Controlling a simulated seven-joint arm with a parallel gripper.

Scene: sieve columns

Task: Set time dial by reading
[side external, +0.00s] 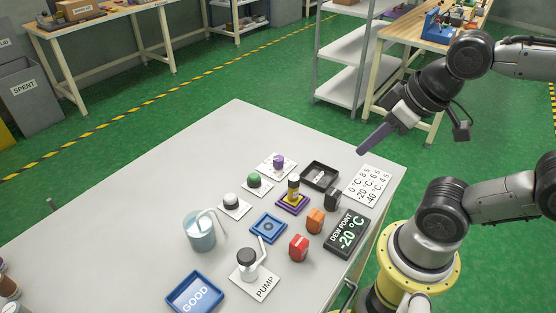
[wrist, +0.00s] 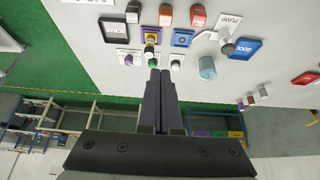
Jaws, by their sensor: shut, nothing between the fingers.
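The dew point display (side external: 347,232) reads -20 °C. Near it a white chart card (side external: 368,187) lists temperatures with numbers; its rows look like 0, -20 and -40 °C, the figures small. A purple knob (side external: 279,161) stands on a white card with printed marks, too small to read; it also shows in the wrist view (wrist: 129,59). I cannot tell its setting, or surely that it is the time dial. A green knob (side external: 254,180) and a grey-topped knob (side external: 231,201) stand beside it. My gripper (side external: 362,151) is shut and empty, raised above the table's far right corner, apart from everything.
A column on a purple stand (side external: 292,192), black tray (side external: 320,176), blue pad (side external: 268,228), black, orange and red blocks (side external: 299,248), beaker (side external: 200,233), pump (side external: 248,262) and blue GOOD tray (side external: 195,294) crowd the table.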

